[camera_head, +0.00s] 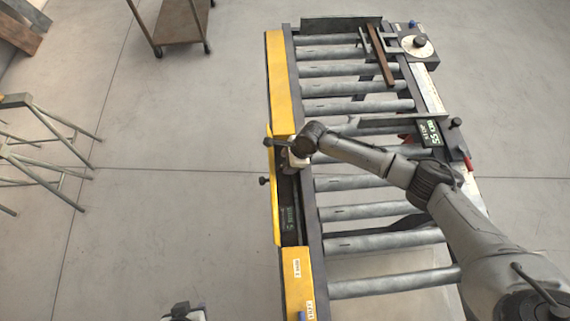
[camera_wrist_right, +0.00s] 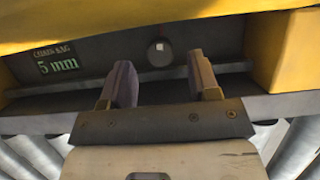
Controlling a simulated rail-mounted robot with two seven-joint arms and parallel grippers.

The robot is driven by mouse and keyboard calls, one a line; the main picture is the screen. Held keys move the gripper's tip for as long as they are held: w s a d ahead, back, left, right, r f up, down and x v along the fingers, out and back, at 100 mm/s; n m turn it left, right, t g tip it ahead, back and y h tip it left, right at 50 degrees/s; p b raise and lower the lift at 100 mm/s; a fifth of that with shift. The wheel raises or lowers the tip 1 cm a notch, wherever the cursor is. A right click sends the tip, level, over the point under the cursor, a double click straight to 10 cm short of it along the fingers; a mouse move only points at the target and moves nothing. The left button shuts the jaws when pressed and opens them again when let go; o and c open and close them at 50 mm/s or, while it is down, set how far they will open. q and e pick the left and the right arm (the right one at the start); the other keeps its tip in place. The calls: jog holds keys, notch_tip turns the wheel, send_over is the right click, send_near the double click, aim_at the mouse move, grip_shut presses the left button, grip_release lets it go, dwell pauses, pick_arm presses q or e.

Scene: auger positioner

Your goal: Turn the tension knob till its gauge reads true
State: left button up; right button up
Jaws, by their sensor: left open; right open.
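The tension knob (camera_wrist_right: 160,51) is a small round grey knob with a pale square centre and a red mark above it, in the right wrist view. It sits on a dark recessed panel between yellow covers. Its gauge (camera_wrist_right: 57,61) is left of it and reads chain sag 5 mm in green; it also shows in the head view (camera_head: 289,218). My right gripper (camera_wrist_right: 160,82) is open, its fingers either side of the knob; contact cannot be told. In the head view the right gripper (camera_head: 279,143) hides the knob. My left gripper (camera_head: 184,311) barely shows at the bottom edge.
The roller conveyor (camera_head: 366,107) fills the middle, under my right arm. Its far side has another green display (camera_head: 432,132), a red-handled part (camera_head: 466,159) and a dial (camera_head: 418,44). A trestle (camera_head: 35,145) and a cart (camera_head: 180,22) stand left on open floor.

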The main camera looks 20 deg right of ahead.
jog(key=shift+x, duration=1.35)
